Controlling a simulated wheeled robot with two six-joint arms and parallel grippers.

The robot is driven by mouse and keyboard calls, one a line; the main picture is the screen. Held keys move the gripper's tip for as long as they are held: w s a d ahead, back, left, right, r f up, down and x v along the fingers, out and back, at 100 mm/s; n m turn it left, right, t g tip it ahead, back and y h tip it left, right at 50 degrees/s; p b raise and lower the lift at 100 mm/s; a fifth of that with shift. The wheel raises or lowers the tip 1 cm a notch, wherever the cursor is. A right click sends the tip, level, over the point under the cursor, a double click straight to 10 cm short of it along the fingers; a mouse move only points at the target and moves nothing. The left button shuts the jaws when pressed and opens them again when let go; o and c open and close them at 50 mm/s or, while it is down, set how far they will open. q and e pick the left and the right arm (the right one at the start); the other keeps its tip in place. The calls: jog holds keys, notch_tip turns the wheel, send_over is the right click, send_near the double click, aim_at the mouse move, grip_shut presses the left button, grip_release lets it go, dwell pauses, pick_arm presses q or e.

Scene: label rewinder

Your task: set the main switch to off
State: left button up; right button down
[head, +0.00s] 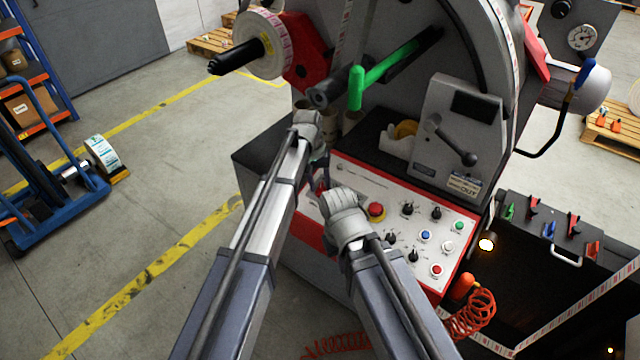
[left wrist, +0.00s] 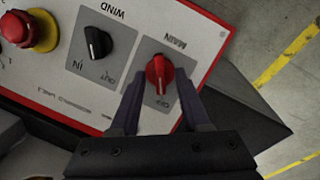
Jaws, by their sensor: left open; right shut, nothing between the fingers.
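The main switch (left wrist: 160,72) is a red rotary knob on a grey plate labelled MAIN in the left wrist view. Its pointer lies roughly along the picture's vertical; the small position lettering beside it is partly covered and hard to read. My left gripper (left wrist: 160,84) is open, with one finger on each side of the knob; contact cannot be told. In the head view my left gripper (head: 318,162) is over the left end of the control panel (head: 352,172). My right gripper (head: 343,214) is shut and empty, lower on the panel; its fingertips are largely hidden.
A black WIND knob (left wrist: 98,43) sits beside the main switch. A red emergency stop on a yellow base (head: 376,210) is right of my right gripper. Several knobs and buttons fill the panel's right part.

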aim_at(317, 192)
pick_arm(q)
notch_tip(317, 192, up, 7)
jog(key=a+p, duration=0.1)
jog(key=p, duration=0.6)
jog(key=shift+r, duration=0.2)
jog(key=s+a+m+y, duration=0.1)
jog(key=s+a, duration=0.1)
jog(key=s, duration=1.1)
jog(key=s+a+m+y, duration=0.1)
jog(key=s+a, duration=0.2)
jog(key=s, duration=1.1)
jog(key=shift+s+m+y, duration=0.15)
jog(key=shift+m+y, duration=0.15)
jog(key=shift+y, duration=0.1)
jog(key=shift+a, duration=0.1)
